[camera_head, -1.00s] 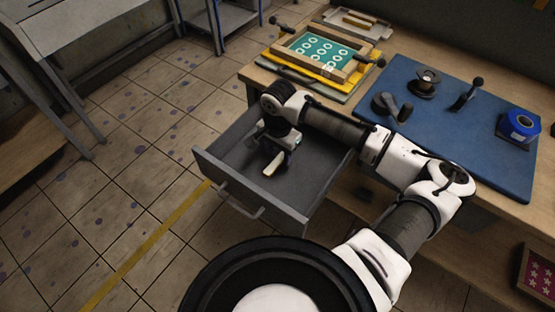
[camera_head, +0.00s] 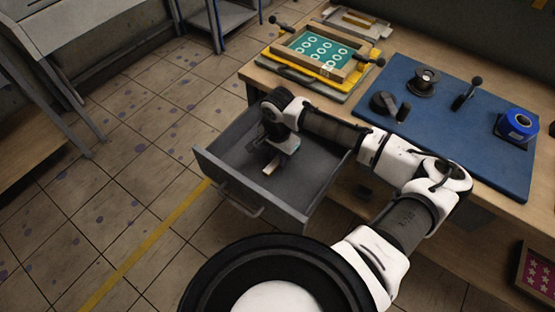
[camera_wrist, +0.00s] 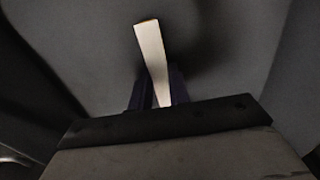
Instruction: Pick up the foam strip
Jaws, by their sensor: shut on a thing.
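The foam strip (camera_wrist: 152,58) is a narrow pale cream piece. In the wrist view it runs from between my gripper's fingers toward the top. My gripper (camera_wrist: 156,92) is shut on its near end, and the fingers are mostly hidden behind the gripper body. In the head view my gripper (camera_head: 272,160) is inside the open grey drawer (camera_head: 313,190), with the strip (camera_head: 270,167) showing at its tip. I cannot tell whether the strip still touches the drawer floor.
The drawer's walls stand close around my gripper. Above it, the wooden bench carries a green printing frame (camera_head: 322,47) and a blue mat (camera_head: 440,140).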

